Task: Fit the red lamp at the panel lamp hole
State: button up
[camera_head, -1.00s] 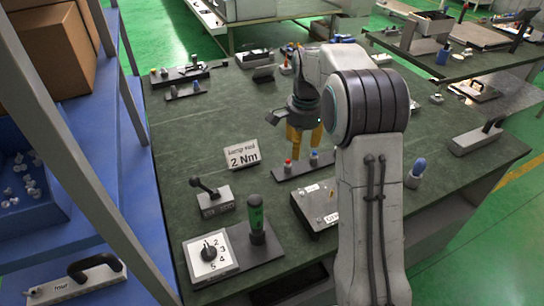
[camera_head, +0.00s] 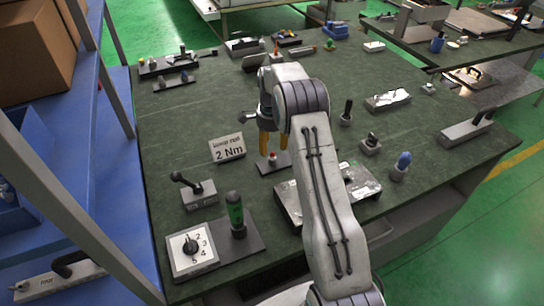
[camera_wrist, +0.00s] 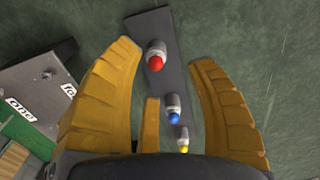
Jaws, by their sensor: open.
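The red lamp (camera_wrist: 155,57) has a silver collar and stands in a dark flat holder strip (camera_wrist: 152,24). It also shows in the head view (camera_head: 272,158), just below my fingers. My gripper (camera_wrist: 168,58) is open, its yellow fingers on either side of the red lamp and apart from it. In the head view, my gripper (camera_head: 275,150) hangs above the left end of the strip. A blue lamp (camera_wrist: 173,110) and a yellow lamp (camera_wrist: 183,140) share the strip. The labelled grey panel (camera_wrist: 80,82) lies left in the wrist view. My arm partly covers the panel (camera_head: 357,182) in the head view; I cannot make out which hole is for the lamp.
A "2 Nm" sign (camera_head: 228,149) stands left of the strip. A blue-topped piece (camera_head: 401,165) is at right. The bench middle left is clear.

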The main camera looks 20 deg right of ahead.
aim_at(273, 154)
jog(key=f, duration=0.1)
jog(key=f+p, duration=0.1)
jog(key=f, duration=0.1)
jog(key=shift+s+d, duration=0.15)
jog(key=shift+s, duration=0.15)
jog(key=shift+f, duration=0.65)
jog(key=shift+c, duration=0.3)
jog(key=c, duration=0.9)
jog(key=shift+c, duration=0.2)
